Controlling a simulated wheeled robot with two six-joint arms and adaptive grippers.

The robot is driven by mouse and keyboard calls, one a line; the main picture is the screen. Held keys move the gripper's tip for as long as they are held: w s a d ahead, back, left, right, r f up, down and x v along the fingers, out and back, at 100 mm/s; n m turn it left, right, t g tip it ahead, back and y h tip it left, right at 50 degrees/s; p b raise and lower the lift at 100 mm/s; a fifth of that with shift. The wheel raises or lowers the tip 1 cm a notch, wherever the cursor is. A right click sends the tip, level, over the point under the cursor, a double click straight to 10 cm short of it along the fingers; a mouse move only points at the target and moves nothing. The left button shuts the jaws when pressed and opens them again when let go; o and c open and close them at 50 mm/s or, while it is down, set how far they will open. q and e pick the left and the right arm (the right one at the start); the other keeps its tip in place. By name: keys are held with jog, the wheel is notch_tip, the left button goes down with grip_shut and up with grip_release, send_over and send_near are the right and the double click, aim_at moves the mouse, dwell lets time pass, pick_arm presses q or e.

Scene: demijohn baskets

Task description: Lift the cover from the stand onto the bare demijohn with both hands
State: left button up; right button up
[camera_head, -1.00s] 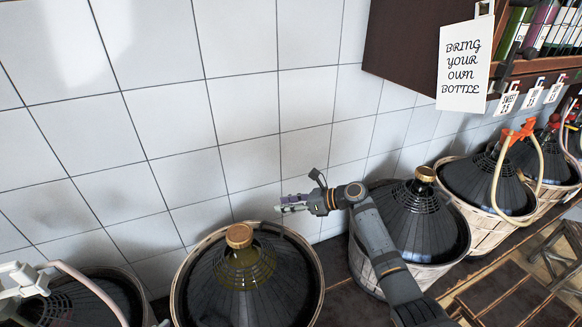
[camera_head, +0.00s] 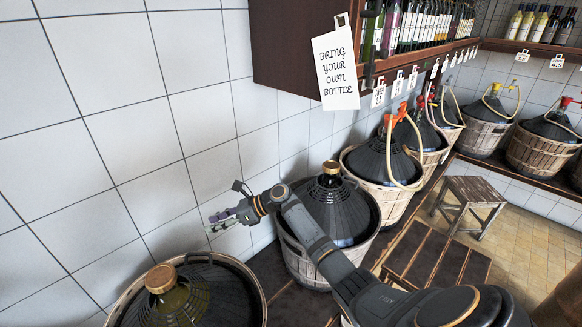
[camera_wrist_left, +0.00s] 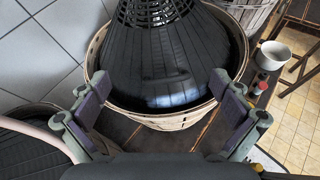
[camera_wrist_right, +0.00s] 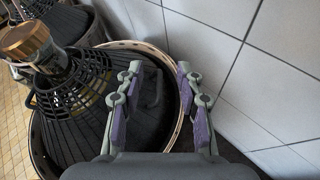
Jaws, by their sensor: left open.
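A black cone cover (camera_head: 228,300) with a lattice top sits over a greenish demijohn with a gold cap (camera_head: 160,280), in a basket at the lower left of the head view. A cover of this kind (camera_wrist_left: 150,65) fills the left wrist view; whether it is the same one is unclear. My right gripper (camera_head: 222,220) is above this basket's wall-side rim. In the right wrist view it (camera_wrist_right: 160,85) is partly open, with a dark handle visible between its fingers, not clearly touched. My left gripper (camera_wrist_left: 160,110) is wide open and empty before the cover. No bare demijohn or stand is distinguishable.
Another covered demijohn (camera_head: 330,200) stands right of my right gripper, with several hosed ones beyond. A cabinet (camera_head: 295,50) with a hanging sign (camera_head: 335,70) juts from the tiled wall. A wooden stool (camera_head: 472,195) stands on the open floor at right.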

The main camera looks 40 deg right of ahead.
jog(key=shift+w+d+r, duration=0.15)
jog(key=shift+w+d, duration=0.15)
jog(key=shift+d, duration=0.45)
jog(key=shift+w+d+r, duration=0.15)
jog(key=shift+w+d, duration=0.1)
jog(key=shift+d, duration=0.45)
